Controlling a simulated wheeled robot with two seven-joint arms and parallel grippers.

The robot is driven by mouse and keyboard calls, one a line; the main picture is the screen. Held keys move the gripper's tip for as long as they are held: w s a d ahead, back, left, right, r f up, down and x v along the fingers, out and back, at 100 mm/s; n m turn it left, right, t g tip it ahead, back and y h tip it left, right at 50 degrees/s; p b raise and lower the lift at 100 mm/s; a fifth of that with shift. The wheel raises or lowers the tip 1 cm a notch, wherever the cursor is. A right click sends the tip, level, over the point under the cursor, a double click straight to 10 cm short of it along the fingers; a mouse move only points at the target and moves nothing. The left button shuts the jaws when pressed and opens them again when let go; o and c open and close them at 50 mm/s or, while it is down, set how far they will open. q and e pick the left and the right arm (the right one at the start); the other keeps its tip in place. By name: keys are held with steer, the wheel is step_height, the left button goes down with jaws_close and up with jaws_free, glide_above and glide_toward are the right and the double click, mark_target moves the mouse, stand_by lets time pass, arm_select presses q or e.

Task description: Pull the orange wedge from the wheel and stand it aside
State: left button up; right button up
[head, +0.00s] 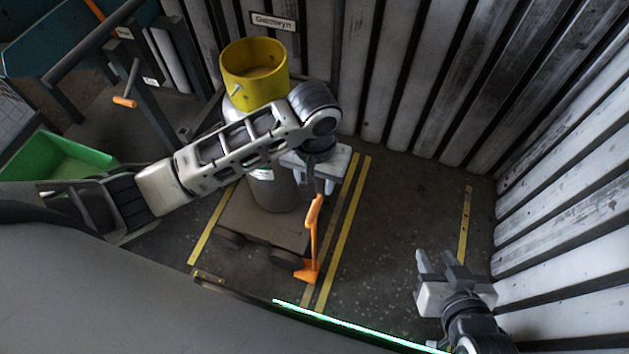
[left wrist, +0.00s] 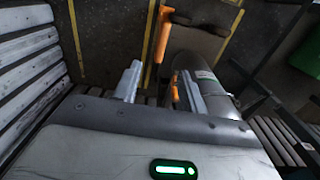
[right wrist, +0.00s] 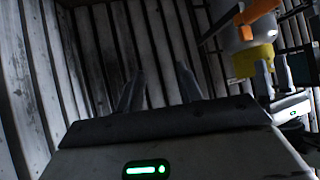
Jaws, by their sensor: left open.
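The orange wedge (head: 307,272) is on the floor beside the dark wheel (head: 286,258) at the cart's near right corner; whether they touch I cannot tell. Its upright orange handle (head: 315,211) rises toward my left gripper (head: 316,186). My left gripper is open, just above the handle's top. In the left wrist view the orange handle (left wrist: 161,38) shows beyond the gap between the fingers (left wrist: 160,72), not gripped. My right gripper (head: 437,259) is open and empty, low at the right; its parted fingers (right wrist: 158,85) show in the right wrist view.
The flat cart (head: 250,225) carries a grey cylinder (head: 275,192) with a yellow bucket-like top (head: 254,72). Slatted metal walls (head: 400,80) close in the back and right. The floor (head: 385,215) right of the yellow lines is clear. A green bin (head: 65,160) is at left.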

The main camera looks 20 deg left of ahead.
mark_target(315, 213)
arm_select(q)
step_height(315, 213, down, 16)
steer(key=b, duration=0.3)
steer(key=shift+r, duration=0.15)
arm_select(e)
steer(key=shift+w+a+f+m, duration=0.3)
steer(key=shift+w+a+f, duration=0.05)
steer(key=shift+w, duration=0.05)
